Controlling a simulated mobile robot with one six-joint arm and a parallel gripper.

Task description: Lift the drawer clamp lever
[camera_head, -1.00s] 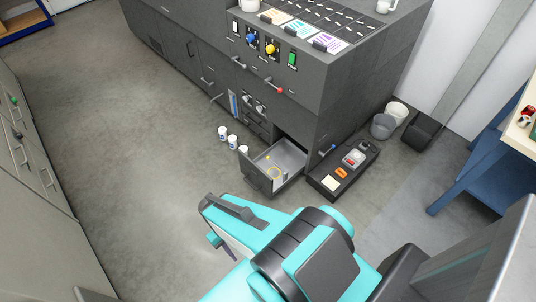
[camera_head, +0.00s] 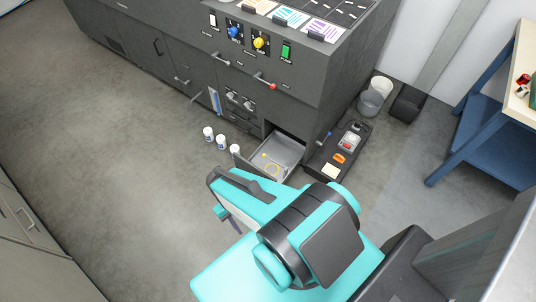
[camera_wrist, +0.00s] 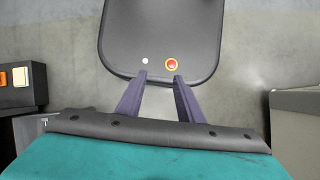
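I cannot tell which is the drawer clamp lever. The drawer holds a yellow ring and a small yellow piece. My gripper (camera_wrist: 160,77) shows in the wrist view with two purple fingers apart and nothing between them. In the head view it is mostly hidden by my arm, low in front of the cabinet and apart from the levers.
Buckets (camera_head: 371,103) and a blue table (camera_head: 465,148) are at right. The floor at left is clear.

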